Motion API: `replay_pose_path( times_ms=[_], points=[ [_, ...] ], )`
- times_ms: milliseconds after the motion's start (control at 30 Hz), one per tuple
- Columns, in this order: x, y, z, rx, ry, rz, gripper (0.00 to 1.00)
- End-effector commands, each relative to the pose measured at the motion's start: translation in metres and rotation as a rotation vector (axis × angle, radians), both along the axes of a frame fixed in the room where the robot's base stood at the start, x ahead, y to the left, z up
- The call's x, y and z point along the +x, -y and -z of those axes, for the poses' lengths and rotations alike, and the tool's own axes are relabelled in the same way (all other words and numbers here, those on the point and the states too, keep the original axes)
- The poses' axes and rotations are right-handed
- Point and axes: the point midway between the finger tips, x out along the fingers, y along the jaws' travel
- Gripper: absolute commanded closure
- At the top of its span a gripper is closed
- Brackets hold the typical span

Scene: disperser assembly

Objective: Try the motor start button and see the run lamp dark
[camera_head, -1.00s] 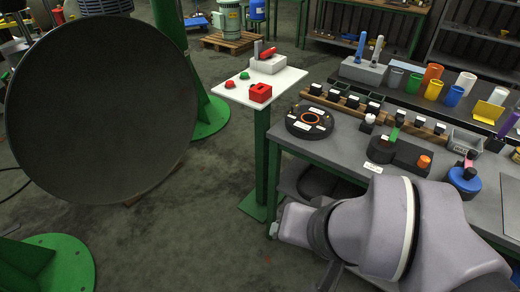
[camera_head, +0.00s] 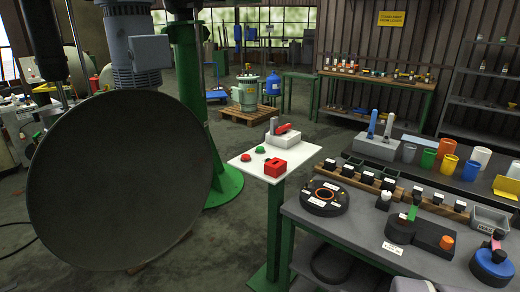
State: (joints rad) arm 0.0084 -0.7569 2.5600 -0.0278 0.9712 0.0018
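A white-topped stand (camera_head: 247,169) on a green post is in the middle of the view. On it are a small green round piece (camera_head: 260,149), a red round piece (camera_head: 245,157), a red box (camera_head: 276,168) and a grey box with a red lever (camera_head: 283,138). I cannot tell which is the motor start button or the run lamp, and no piece looks clearly lit. The motor (camera_head: 138,57) above a large dark round disc (camera_head: 120,190) is at the left. My gripper is out of view; only a sliver of my arm shows at the bottom edge.
The grey workbench (camera_head: 345,227) at the right carries a black round fixture (camera_head: 324,198), a blue round piece (camera_head: 492,262) and coloured cups. A green-motored unit on a pallet (camera_head: 250,109) stands behind.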

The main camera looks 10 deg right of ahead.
Motion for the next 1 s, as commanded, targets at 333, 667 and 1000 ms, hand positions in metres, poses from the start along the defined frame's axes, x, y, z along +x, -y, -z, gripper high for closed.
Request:
replay_pose_path(
  times_ms=[333,667,1000],
  points=[
    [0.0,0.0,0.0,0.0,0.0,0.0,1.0],
    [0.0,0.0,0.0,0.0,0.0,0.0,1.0],
    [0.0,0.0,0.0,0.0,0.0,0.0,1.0]
  ],
)
